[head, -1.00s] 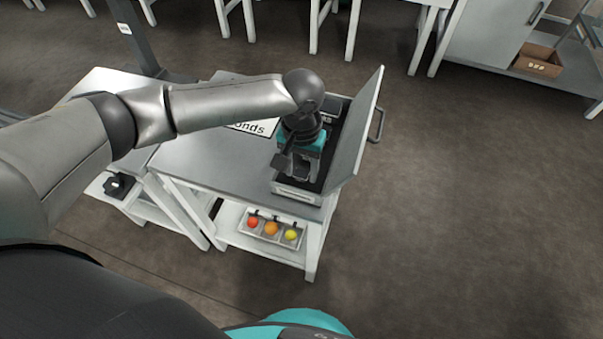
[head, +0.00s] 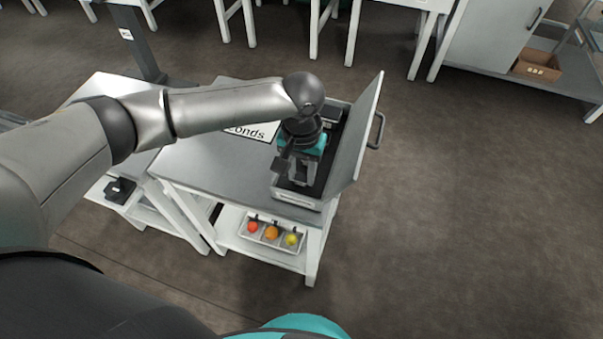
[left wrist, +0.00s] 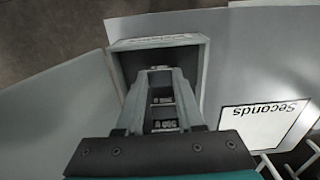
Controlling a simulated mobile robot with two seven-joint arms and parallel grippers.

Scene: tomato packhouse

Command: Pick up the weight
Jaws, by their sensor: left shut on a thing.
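My left gripper (head: 297,182) reaches down into an open shallow grey case (head: 297,201) on the bench. In the left wrist view its fingers (left wrist: 160,80) point into the case (left wrist: 205,50) and are shut on a small dark thing, which I take to be the weight (left wrist: 164,100). The fingers hide most of it, and small pale markings show between them. I cannot tell whether it is clear of the case floor. Another dark block (head: 331,114) sits at the far end of the case. My right gripper is not in view.
The case's lid or door (head: 357,135) stands up along its right side. A "Seconds" sign (head: 255,131) lies left of the case. A tray (head: 271,243) with red, orange and yellow round items is on the shelf below. Open floor lies right.

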